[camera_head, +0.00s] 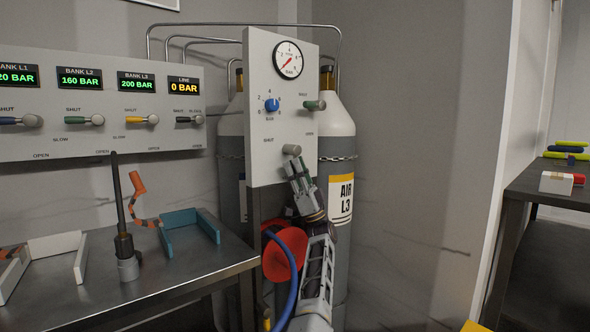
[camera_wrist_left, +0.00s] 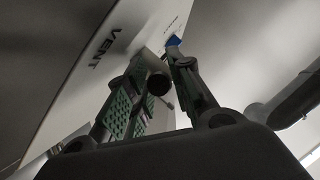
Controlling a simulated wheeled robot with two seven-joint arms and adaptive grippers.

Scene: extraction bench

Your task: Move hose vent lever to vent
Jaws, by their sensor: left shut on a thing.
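The hose vent lever (camera_head: 291,150) is a small grey knob low on the upright white panel (camera_head: 260,100). In the left wrist view the lever shows as a dark round end (camera_wrist_left: 159,83) between the fingers, close to the printed word VENT on the panel. My left gripper (camera_head: 297,166) comes up from below and is shut on the lever, its green-padded fingers (camera_wrist_left: 150,95) on either side of it. The fingers hide part of the lever, so its exact angle is hard to tell. My right gripper is not in view.
Gas cylinders (camera_head: 338,165) stand behind. A red hose reel (camera_head: 280,252) with blue hose is beside my arm. A metal bench (camera_head: 190,270) is at left.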

